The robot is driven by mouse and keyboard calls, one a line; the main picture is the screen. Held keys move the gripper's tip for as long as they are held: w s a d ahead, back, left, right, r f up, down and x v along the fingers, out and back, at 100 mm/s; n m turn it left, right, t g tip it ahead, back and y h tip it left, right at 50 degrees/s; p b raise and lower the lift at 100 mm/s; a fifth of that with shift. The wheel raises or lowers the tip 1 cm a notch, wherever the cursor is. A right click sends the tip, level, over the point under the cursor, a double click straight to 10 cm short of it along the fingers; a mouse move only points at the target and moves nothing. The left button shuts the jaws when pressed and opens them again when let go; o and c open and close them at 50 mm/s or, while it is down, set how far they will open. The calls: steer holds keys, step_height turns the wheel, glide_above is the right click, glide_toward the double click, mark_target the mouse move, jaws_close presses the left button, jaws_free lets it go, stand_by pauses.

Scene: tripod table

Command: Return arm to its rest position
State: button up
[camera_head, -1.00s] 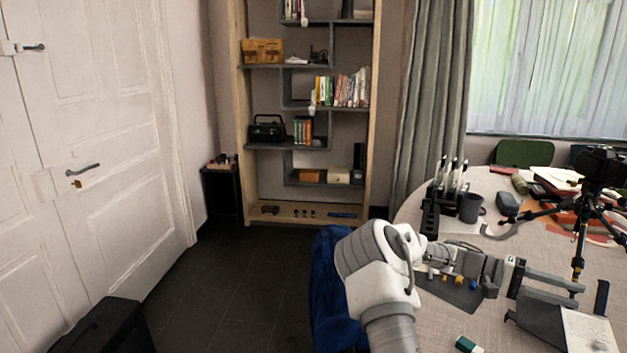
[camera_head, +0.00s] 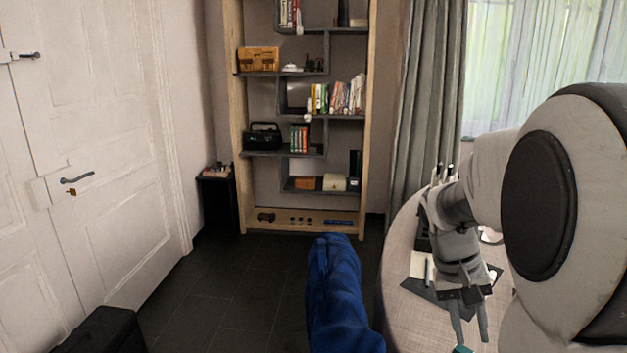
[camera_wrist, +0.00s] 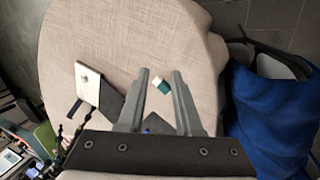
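My gripper (camera_head: 470,328) hangs fingers-down over the near left part of the round table (camera_head: 405,300) in the head view. In the wrist view my gripper (camera_wrist: 162,76) has its two fingers apart with nothing clamped between them. A small green and white block (camera_wrist: 161,85) shows between the fingers but lies below on the tabletop. Its teal edge (camera_head: 462,349) just shows at the bottom of the head view. My large arm links cover the right side of the head view and hide most of the table.
A blue cloth-covered chair (camera_head: 338,295) stands close to the table's left edge. A dark mat (camera_head: 425,289) and a notepad (camera_wrist: 88,83) lie on the table. A shelf (camera_head: 245,190) stands at the back, a white door (camera_head: 110,170) at left. The dark floor between is mostly clear.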

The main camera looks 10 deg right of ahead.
steer(key=s+a+r+n+t+y, duration=0.2)
steer(key=s+a+r+n+t, duration=0.15)
steer(key=a, duration=0.65)
steer(key=s+a+r+n+t+y, duration=0.25)
steer(key=s+a+t, duration=0.2)
steer(key=a, duration=0.55)
step_height(320, 180, up, 17)
steer(key=p, duration=1.7)
steer(key=shift+s+r+m+g+h, duration=0.2)
steer(key=shift+m+g+h, duration=0.1)
steer(key=shift+m+h, duration=0.15)
steer(key=shift+d+f, duration=0.1)
steer(key=shift+d, duration=0.15)
